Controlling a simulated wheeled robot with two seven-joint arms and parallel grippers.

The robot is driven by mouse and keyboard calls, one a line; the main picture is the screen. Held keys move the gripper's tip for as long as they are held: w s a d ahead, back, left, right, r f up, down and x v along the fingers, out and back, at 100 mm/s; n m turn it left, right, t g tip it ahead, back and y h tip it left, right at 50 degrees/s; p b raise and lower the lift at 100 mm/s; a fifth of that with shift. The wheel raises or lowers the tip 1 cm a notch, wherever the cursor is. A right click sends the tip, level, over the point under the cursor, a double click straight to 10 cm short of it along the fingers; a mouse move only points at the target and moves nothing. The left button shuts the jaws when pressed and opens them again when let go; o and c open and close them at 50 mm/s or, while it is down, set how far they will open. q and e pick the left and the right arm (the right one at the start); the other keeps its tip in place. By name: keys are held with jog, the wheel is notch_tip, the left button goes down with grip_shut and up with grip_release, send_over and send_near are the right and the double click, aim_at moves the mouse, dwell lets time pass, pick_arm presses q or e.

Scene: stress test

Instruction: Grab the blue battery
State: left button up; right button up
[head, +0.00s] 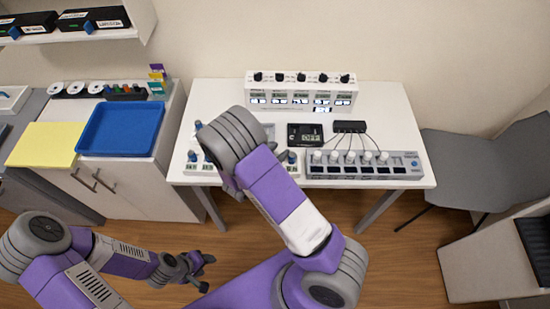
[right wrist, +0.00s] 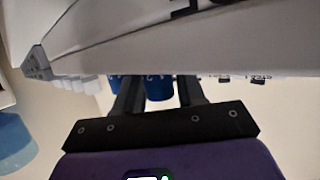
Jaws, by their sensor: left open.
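Two blue cylinder-like things show in the right wrist view, one (right wrist: 159,88) between the fingers and one partly behind the left finger; I cannot tell which, if either, is the blue battery. My right gripper (right wrist: 160,93) has its fingers apart there; I cannot tell whether they touch the blue thing. In the head view my right arm reaches over the white table (head: 398,105) and hides its gripper. Small blue tops show on devices beside the arm, at the left (head: 193,156) and at the right (head: 292,156). My left gripper (head: 196,272) is open and empty, low over the floor.
A white device with dark knobs (head: 300,91) stands at the table's back. A grey panel with white knobs and wires (head: 366,166) is at the right. A blue tray (head: 84,150) and yellow sheet (head: 42,145) lie on the left cabinet. A grey chair (head: 490,160) stands right.

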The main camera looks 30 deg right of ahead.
jog(key=shift+c, duration=0.5)
grip_shut()
